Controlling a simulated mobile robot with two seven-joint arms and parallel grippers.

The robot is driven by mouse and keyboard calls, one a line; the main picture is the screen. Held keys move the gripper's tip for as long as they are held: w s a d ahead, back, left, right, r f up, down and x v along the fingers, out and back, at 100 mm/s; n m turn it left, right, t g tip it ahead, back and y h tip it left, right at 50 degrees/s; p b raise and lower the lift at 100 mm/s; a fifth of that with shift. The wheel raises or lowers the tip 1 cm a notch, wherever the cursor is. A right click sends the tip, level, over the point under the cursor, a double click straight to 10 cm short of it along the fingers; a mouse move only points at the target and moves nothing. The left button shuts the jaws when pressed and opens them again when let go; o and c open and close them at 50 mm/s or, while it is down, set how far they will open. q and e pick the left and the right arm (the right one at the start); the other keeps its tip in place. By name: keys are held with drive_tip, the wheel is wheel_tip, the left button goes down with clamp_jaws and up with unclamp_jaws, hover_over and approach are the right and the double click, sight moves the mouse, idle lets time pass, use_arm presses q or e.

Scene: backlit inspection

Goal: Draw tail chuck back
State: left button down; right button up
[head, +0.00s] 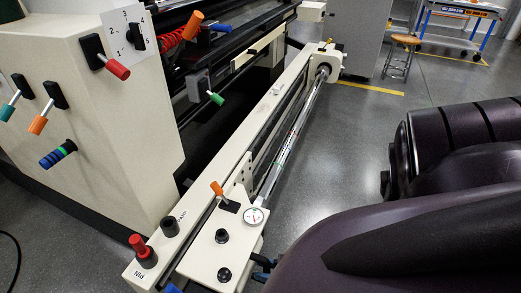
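A long cream unwind rail with a shiny bar (295,135) runs from the near box to a round housing (325,66) at the far end. The near box (205,262) carries a pressure gauge (254,216), black knobs and an orange lever (217,188). I cannot tell for sure which part is the tail chuck. A small dark part of my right gripper (262,268) shows at the right side of the near box, mostly hidden by my purple arm. Whether it touches the box, or is open, cannot be seen. My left gripper is out of view.
A red knob (139,246) marked PIN stands on the rail's near end, with a black knob (170,227) beside it. A cream cabinet (95,120) with coloured levers is at left. A stool (402,52) and cart are far back.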

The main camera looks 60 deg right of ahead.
drive_tip(key=shift+w+a, duration=0.1)
drive_tip(key=shift+w, duration=0.2)
drive_tip(key=shift+c, duration=0.4)
clamp_jaws()
drive_tip(key=shift+a, duration=0.1)
